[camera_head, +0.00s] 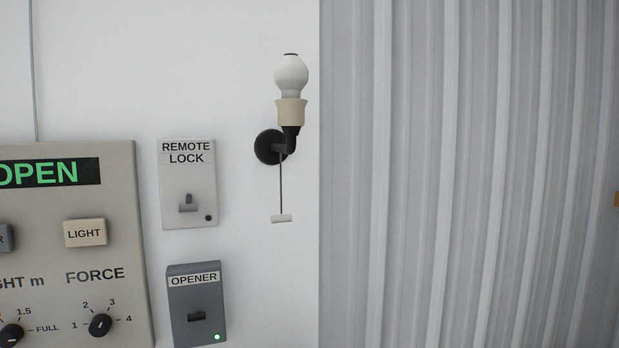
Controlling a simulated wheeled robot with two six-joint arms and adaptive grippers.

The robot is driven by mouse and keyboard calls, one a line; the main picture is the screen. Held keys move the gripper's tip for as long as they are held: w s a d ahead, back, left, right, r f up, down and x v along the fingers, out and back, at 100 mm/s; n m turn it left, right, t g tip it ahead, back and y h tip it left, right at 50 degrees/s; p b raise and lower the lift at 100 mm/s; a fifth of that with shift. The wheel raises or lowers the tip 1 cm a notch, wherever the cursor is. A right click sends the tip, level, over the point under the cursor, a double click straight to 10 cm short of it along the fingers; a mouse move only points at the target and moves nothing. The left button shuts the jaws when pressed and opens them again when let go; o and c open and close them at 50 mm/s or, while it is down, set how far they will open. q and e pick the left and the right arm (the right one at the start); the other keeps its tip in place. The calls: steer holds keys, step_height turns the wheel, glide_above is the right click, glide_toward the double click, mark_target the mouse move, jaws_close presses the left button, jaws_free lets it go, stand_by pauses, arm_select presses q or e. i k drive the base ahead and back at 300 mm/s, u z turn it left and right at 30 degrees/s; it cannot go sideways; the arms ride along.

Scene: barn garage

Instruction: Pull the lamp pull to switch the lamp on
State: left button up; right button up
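The lamp (291,76) is a white bulb in a cream socket on a black wall bracket, right of the middle of the white wall. The bulb looks unlit. The lamp pull (281,218) is a small white bar at the end of a thin dark cord that hangs straight down from the bracket. Nothing touches it. Neither of my grippers shows in the head view.
Left of the lamp are a remote lock switch plate (179,214), a grey opener switch box (196,328) with a green light, and a large control panel (110,253). A corrugated grey surface (460,180) fills the right. The wall (265,290) below the pull is clear.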

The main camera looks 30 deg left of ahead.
mark_target(276, 219)
steer(key=u, duration=1.1)
